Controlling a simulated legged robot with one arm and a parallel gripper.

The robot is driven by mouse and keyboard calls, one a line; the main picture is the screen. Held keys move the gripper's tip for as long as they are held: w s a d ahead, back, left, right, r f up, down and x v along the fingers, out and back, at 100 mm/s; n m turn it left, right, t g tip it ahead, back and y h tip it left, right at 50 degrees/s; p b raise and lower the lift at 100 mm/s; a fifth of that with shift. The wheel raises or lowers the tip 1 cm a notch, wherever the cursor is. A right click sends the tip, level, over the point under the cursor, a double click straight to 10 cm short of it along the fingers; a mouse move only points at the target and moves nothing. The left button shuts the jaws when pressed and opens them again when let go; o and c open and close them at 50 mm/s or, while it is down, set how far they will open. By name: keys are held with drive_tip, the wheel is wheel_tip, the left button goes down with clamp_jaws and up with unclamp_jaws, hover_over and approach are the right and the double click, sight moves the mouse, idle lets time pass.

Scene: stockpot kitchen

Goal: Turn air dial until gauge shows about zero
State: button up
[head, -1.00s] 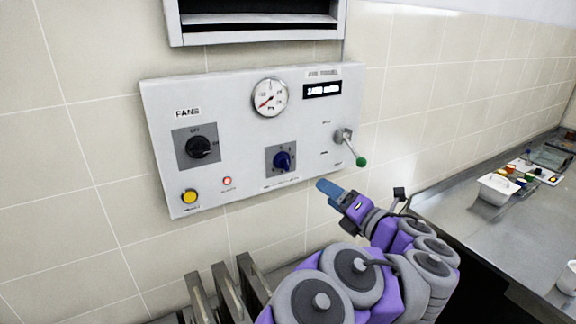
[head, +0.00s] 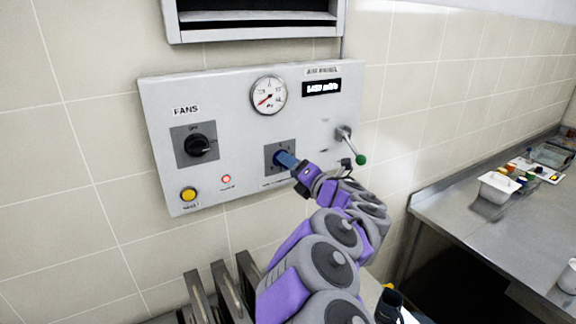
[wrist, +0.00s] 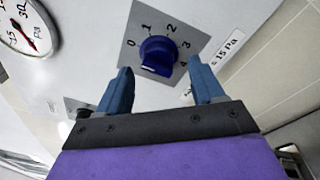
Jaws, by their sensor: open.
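The blue air dial sits on a grey numbered plate (head: 270,160) on the white wall panel, mostly hidden behind my gripper in the head view. In the wrist view the blue dial (wrist: 158,55) shows whole, with the numbers 0 to 4 around it. My gripper (wrist: 162,88) is open, its two blue fingers apart, just short of the dial, which lies beyond and between the fingertips. In the head view my gripper (head: 284,158) is in front of the dial. The round gauge (head: 269,96) has a red needle pointing to the lower left; it is partly visible in the wrist view (wrist: 28,28).
The panel also carries a black fans knob (head: 198,146), a yellow button (head: 189,194), a small red light (head: 226,179), a digital display (head: 322,87) and a green-tipped lever (head: 350,146) right of my gripper. A metal counter (head: 480,230) stands at right.

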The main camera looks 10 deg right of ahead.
drive_tip(key=shift+x, duration=0.95)
drive_tip(key=c, duration=1)
drive_tip(key=shift+c, duration=0.2)
